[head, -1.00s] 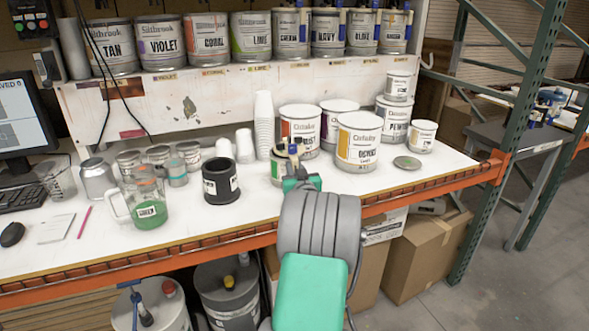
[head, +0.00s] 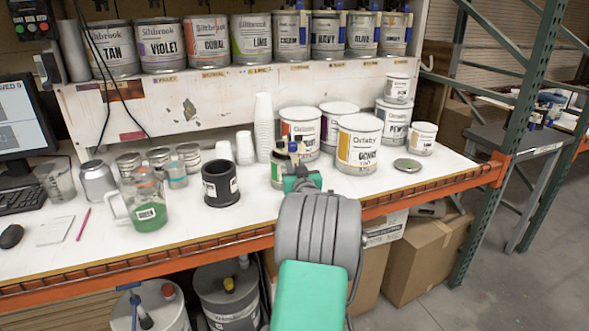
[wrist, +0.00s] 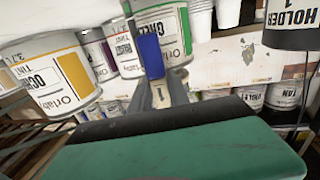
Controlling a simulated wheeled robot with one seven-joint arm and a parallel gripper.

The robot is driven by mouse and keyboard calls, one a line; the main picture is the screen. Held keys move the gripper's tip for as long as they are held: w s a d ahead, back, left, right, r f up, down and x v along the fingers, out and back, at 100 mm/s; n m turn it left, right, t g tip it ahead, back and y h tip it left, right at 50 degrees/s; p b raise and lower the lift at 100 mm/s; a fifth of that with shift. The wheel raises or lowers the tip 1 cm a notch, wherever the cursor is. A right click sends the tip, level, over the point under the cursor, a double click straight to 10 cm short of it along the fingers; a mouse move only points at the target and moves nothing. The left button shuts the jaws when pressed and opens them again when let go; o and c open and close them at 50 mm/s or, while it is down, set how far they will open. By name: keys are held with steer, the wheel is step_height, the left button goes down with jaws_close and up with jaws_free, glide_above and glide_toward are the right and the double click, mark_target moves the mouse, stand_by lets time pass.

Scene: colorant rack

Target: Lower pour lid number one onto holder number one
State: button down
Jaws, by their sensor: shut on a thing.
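My gripper (head: 300,184) is shut on the pour lid (head: 291,149), a dark piece with a blue handle and a yellowish part. In the wrist view, a blue piece of the lid (wrist: 151,56) stands at my dark gripper fingers (wrist: 172,92). A can with a green band (head: 277,174) is directly behind the gripper. The lid overlaps its top, and I cannot tell whether they touch. Holder number one (head: 221,183) is an upright black cylinder with an open top, left of my gripper and apart from it. Its label reads "HOLDER 1" in the wrist view (wrist: 292,38).
An ochre can (head: 358,144) and several other cans stand right of my gripper. A jug of green liquid (head: 148,205) stands left of the holder. Stacked white cups (head: 263,127) are behind. The bench front between jug and gripper is clear.

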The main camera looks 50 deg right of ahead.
mark_target(293, 147)
step_height(293, 147, up, 5)
steer(key=shift+a+f+p, duration=0.1)
steer(key=shift+p, duration=0.35)
steer(key=shift+r+p, duration=0.35)
steer(key=shift+p, duration=0.1)
step_height(293, 147, up, 6)
steer(key=p, duration=0.6)
steer(key=shift+f+p, duration=0.2)
steer(key=shift+p, duration=0.2)
steer(key=w+a+r+n+t+y+b, duration=0.1)
steer(key=w+a+n+y+b, duration=0.1)
steer(key=w+a, duration=0.3)
steer(key=w+a+r+n+t+y+b, duration=0.1)
steer(key=w+a, duration=0.5)
steer(key=a, duration=0.6)
steer(key=n+t+y+b, duration=0.1)
steer(key=y+b, duration=0.1)
steer(key=y, duration=0.1)
steer(key=shift+a+r+n, duration=0.2)
steer(key=shift+a+n, duration=0.1)
steer(key=shift+n, duration=0.1)
steer(key=shift+f+b, duration=0.15)
steer(key=shift+b, duration=0.45)
